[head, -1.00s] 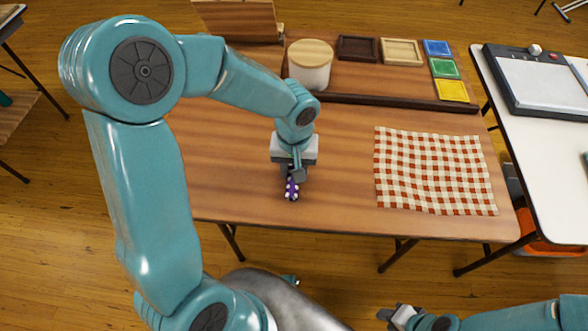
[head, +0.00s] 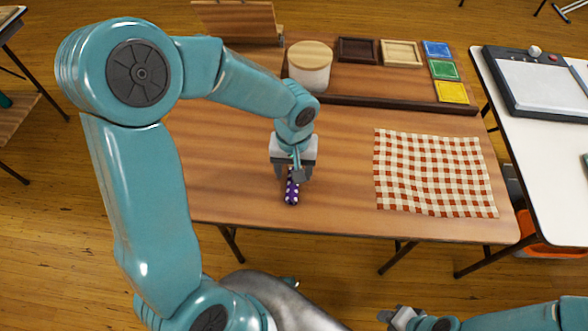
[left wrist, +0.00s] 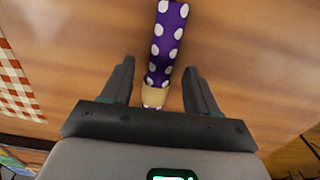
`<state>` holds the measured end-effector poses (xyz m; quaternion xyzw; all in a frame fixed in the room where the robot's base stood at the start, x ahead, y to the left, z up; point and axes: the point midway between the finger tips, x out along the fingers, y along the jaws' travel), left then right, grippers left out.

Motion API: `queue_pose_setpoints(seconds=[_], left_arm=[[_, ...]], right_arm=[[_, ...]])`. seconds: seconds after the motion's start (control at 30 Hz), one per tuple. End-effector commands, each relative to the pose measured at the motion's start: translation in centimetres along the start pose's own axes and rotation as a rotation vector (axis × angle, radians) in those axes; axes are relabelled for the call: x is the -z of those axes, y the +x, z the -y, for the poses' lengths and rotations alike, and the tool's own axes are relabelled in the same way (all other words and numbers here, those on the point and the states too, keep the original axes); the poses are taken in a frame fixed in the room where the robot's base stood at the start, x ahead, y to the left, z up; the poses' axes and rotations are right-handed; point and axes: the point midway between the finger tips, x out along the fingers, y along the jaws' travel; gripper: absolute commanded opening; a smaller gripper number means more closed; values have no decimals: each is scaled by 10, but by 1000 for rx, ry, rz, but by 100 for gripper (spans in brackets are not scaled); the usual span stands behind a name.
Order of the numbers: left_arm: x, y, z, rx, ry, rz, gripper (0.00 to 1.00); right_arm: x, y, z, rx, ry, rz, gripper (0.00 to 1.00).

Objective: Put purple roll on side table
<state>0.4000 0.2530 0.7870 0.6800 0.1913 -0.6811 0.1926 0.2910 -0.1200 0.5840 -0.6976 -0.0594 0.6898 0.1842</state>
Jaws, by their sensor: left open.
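The purple roll (head: 292,190) with white dots lies on the wooden table (head: 330,190) near its front edge. My left gripper (head: 292,175) is over its far part, with the jaws apart. In the left wrist view, the roll (left wrist: 167,45) runs up from between the open fingers (left wrist: 158,80), its tan end showing, with a gap on each side. My right gripper (head: 393,314) is low at the bottom right, away from the roll; its jaw opening is unclear. A white side table (head: 510,140) stands at the right; another small table (head: 8,28) shows at the left edge.
A red checked cloth (head: 435,172) lies right of the roll. A lidded white jar (head: 310,66), small trays (head: 402,52) and a dark ledge (head: 400,103) are at the back. A board device (head: 540,85) takes up the white table's back; its front is clear.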

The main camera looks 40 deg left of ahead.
Motion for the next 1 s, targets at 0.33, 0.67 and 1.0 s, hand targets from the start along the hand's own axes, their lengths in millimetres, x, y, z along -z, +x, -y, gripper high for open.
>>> queue_pose_setpoints(seconds=[0.33,0.67,1.0], left_arm=[[0,-82,0,-4,0,-4,60],[0,-109,0,-2,1,-1,60],[0,-108,0,-2,0,-1,60]], right_arm=[[0,-14,5,0,0,0,33],[0,-17,6,0,0,0,33],[0,-17,6,0,0,0,33]])
